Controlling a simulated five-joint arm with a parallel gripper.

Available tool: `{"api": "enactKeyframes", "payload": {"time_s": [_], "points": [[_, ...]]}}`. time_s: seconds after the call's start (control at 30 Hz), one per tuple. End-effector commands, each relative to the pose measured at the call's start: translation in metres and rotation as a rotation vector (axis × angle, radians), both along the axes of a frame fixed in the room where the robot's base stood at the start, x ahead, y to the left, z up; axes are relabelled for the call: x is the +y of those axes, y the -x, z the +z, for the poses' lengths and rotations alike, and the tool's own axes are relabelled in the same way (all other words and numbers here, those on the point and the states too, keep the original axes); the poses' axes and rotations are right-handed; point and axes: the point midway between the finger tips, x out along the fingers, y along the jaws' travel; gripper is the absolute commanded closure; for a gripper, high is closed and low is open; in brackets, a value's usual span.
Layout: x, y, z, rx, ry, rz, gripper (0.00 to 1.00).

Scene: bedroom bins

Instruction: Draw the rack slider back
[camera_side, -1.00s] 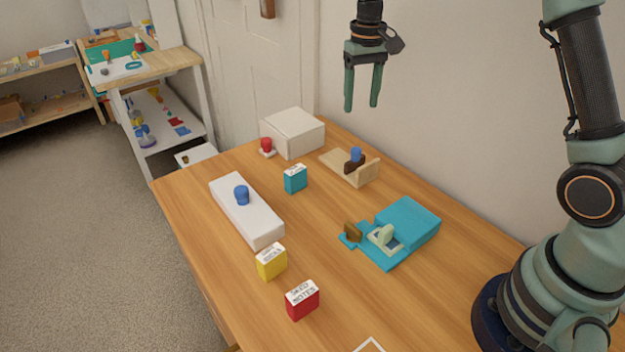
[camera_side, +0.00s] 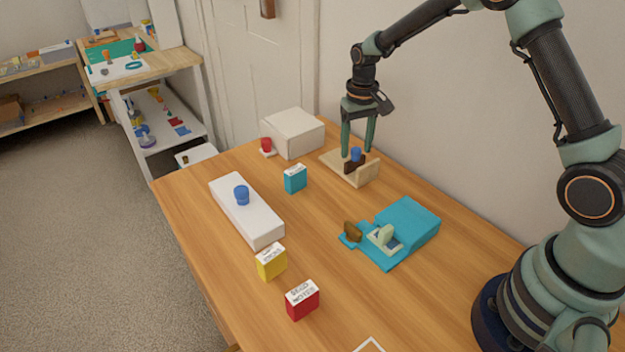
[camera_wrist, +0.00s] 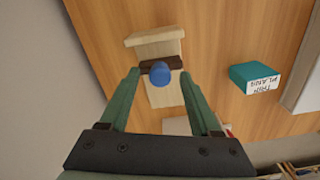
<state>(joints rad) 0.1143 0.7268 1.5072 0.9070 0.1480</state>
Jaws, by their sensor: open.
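A light wooden rack (camera_side: 369,174) stands on the table near the wall, with an upright end board on its near side. A dark brown slider (camera_side: 353,167) with a blue knob (camera_side: 356,155) sits on it. The wrist view also shows the rack (camera_wrist: 155,37), the slider (camera_wrist: 174,62) and the knob (camera_wrist: 160,74). My gripper (camera_side: 358,150) is open, with its fingers pointing down. One green finger is on either side of the blue knob in the wrist view. I cannot tell whether the fingertips touch the slider.
A white box (camera_side: 293,133), a red knob on a small base (camera_side: 266,146) and a teal block (camera_side: 295,180) are nearby. A white bar with a blue knob (camera_side: 245,212) lies left. A teal fixture (camera_side: 409,225) stands nearer. Yellow (camera_side: 271,262) and red (camera_side: 302,300) blocks stand in front.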

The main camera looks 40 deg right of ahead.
Motion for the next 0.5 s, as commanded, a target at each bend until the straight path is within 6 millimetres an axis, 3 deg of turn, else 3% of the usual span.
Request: {"api": "enactKeyframes", "payload": {"time_s": [0.2, 0.37, 0.5], "points": [[0.0, 0.0001, -0.0002, 0.0, 0.0, 0.0, 0.36], [0.0, 0.0001, 0.0, 0.0, 0.0, 0.0, 0.97], [0.0, -0.0002, 0.0001, 0.0, 0.0, 0.0, 1.0]]}}
